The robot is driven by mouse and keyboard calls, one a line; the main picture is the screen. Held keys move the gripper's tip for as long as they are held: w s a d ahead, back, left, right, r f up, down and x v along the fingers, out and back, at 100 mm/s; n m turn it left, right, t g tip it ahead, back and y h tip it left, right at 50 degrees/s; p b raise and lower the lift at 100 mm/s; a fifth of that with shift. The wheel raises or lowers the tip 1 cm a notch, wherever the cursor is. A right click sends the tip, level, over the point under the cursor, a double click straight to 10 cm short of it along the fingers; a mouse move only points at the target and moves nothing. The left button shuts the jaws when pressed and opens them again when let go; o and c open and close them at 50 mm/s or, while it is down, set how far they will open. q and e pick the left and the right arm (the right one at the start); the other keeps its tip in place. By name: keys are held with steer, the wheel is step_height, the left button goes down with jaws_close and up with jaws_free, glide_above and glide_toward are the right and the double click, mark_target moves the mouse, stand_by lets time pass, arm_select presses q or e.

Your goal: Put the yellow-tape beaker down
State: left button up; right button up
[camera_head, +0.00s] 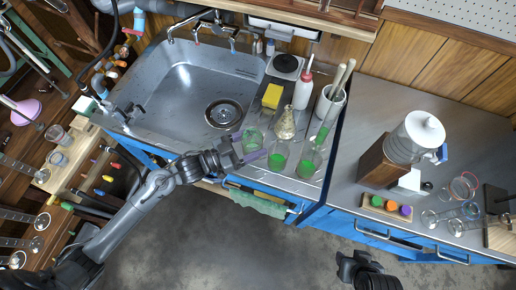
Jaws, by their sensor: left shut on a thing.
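My left gripper (254,155) reaches in from the left over the front of the sink counter. It is shut on a clear beaker with green liquid (278,160), at the beaker's left side. I take this as the yellow-tape beaker, but its tape is too small to make out. I cannot tell whether its base touches the counter. A second beaker with green contents (252,139) stands just behind the fingers.
A steel sink (180,95) lies to the left. Behind the beakers stand a gold-toned flask (286,124), a white bottle (303,92), a yellow sponge (272,96) and a white utensil pot (330,104). The right-hand counter (385,95) has free room at its back left.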

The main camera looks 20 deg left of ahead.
mark_target(252, 145)
arm_select(q)
steer(key=shift+f+b, duration=0.85)
steer(key=shift+f, duration=1.85)
steer(key=shift+f, duration=0.2)
steer(key=o, duration=1.1)
steer(key=shift+r, duration=0.1)
